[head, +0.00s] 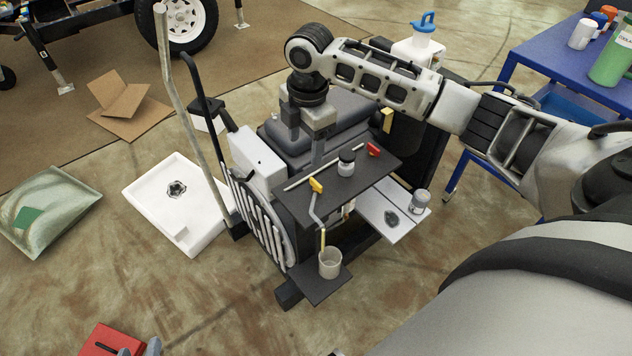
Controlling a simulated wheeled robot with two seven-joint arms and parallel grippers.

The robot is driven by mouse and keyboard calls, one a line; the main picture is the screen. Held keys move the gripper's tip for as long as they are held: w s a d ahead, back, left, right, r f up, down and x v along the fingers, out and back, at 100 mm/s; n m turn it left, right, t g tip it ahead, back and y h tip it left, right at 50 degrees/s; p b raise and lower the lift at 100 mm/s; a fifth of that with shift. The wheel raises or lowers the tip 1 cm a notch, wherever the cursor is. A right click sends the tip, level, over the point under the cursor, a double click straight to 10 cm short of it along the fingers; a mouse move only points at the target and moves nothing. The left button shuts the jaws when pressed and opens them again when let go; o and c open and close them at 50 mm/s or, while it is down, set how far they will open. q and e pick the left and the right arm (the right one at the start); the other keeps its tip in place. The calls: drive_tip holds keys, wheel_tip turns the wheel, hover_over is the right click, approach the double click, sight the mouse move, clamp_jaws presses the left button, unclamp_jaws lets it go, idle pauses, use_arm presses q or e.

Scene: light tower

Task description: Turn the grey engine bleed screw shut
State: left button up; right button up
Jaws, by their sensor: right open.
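The engine unit (262,165) stands on the floor in the middle of the head view, with a dark top and a ribbed grey front. I cannot make out the grey bleed screw for certain; it is too small or hidden by my right gripper. My right gripper (304,135) points down over the engine top, its jaws apart, with nothing seen between them. A yellow-handled fitting (316,186) sits on the front shelf edge. A thin grey tube (314,212) runs from it down to a clear cup (329,263).
A dark shelf (345,180) holds a small jar (346,161) and a red item (373,150). A white side plate (385,212) holds a can (421,201). A white tray (180,205) and an upright pole (185,115) stand left. A blue cart (540,60) stands right.

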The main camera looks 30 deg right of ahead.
wheel_tip(320, 180, up, 2)
drive_tip(key=d, duration=0.3)
drive_tip(key=b, duration=0.3)
approach(316, 182)
drive_tip(key=shift+n+g, duration=0.3)
drive_tip(key=f, duration=0.8)
drive_tip(key=shift+w+a+f, duration=0.1)
drive_tip(key=shift+w+f, duration=0.15)
drive_tip(key=shift+f, duration=0.15)
drive_tip(key=c, duration=1)
